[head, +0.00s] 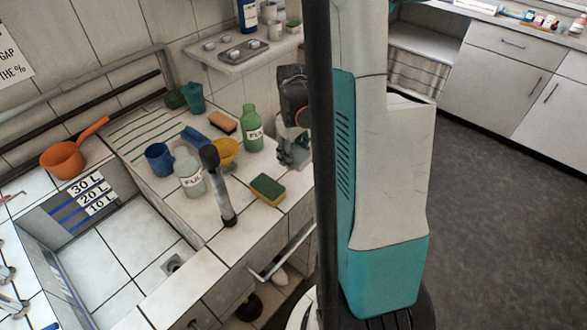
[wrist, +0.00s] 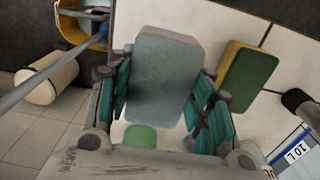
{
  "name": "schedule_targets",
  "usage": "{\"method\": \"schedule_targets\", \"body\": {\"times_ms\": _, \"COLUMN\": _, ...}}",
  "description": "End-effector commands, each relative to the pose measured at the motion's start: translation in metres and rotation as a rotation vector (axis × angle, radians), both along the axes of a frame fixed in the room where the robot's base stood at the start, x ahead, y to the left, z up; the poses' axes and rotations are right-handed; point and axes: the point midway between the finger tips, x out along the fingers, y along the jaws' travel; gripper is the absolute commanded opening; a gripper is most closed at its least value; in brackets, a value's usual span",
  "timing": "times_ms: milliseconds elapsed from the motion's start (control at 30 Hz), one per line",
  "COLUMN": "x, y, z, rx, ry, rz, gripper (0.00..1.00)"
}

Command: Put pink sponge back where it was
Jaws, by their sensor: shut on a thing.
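In the wrist view, my gripper (wrist: 160,104) is shut on a block-shaped sponge (wrist: 165,75), with its fingers along the two long sides. Its broad face toward the camera is grey-blue, and a thin pinkish strip shows along its far edge. I take this to be the pink sponge. In the head view, my gripper (head: 293,153) hangs at the right of the tiled counter, partly hidden behind my dark column. The held sponge cannot be made out there.
A green-and-yellow sponge (head: 267,190) lies on the counter; it also shows in the wrist view (wrist: 248,80). Nearby stand a green bottle (head: 251,130), a pale bottle (head: 188,172), a yellow bowl (head: 226,152) and an orange sponge (head: 222,122). The basin (head: 115,260) is at left.

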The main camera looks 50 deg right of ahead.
Motion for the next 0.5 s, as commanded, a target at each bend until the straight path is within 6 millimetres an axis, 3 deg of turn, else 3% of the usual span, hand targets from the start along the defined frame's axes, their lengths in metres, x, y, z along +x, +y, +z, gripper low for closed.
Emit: {"method": "schedule_targets", "body": {"times_ms": 500, "x": 0.0, "y": 0.0, "z": -0.048, "rx": 0.0, "ry": 0.0, "rz": 0.0, "gripper": 0.13}}
